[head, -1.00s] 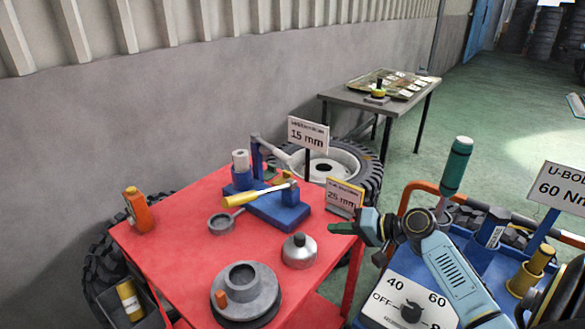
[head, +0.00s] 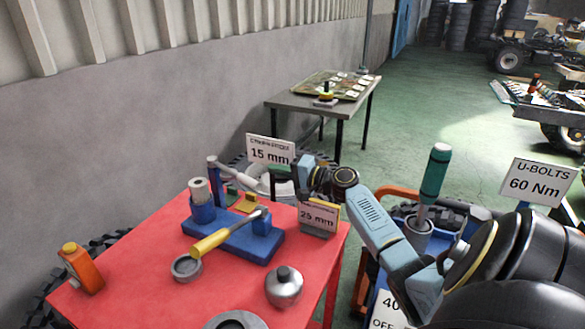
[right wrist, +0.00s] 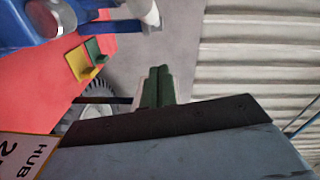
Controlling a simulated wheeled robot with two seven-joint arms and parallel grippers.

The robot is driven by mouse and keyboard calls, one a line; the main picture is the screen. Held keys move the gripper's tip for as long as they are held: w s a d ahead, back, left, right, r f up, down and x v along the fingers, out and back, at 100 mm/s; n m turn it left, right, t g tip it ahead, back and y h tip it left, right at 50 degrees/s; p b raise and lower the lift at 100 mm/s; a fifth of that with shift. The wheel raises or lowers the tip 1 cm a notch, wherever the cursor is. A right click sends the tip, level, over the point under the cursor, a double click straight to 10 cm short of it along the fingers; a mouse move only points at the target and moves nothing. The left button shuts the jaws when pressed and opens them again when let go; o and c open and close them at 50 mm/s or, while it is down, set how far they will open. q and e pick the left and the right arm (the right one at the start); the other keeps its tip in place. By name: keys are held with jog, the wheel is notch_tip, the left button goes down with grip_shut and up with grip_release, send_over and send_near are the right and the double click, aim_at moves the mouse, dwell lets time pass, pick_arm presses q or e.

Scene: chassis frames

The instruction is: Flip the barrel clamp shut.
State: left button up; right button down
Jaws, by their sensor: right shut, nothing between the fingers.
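The barrel clamp is a blue fixture (head: 230,238) on the red table, with a grey cylinder (head: 199,190) standing at its left end. A blue-grey post (head: 213,174) rises behind it, and a bar slants from the post toward the back right. In the right wrist view, a blue bar with a pale end (right wrist: 148,12) shows at the top. A tool with a yellow handle (head: 210,243) lies across the fixture's front. My right gripper (head: 280,181) is shut and empty, right of the fixture and behind the 25 mm sign. Its green fingers (right wrist: 158,88) show together in the wrist view. My left gripper is out of view.
The 15 mm sign (head: 270,151) and 25 mm sign (head: 318,216) stand close to my right gripper. An orange bottle (head: 82,268), a grey ring (head: 186,267) and a metal canister (head: 284,287) stand on the red table (head: 140,262). A blue cart with a green-handled tool (head: 434,172) is at right.

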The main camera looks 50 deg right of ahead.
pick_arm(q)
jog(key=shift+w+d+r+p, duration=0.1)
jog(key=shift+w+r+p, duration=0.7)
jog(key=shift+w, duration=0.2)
pick_arm(e)
jog(key=shift+w+a+f, duration=0.15)
jog(key=shift+w+a, duration=0.1)
jog(key=shift+a, duration=0.5)
jog(key=shift+w+a+f, duration=0.1)
jog(key=shift+w+a, duration=0.1)
jog(key=shift+a, duration=0.55)
jog(key=shift+w+a+f, duration=0.15)
jog(key=shift+w+a, duration=0.1)
jog(key=shift+a, duration=0.5)
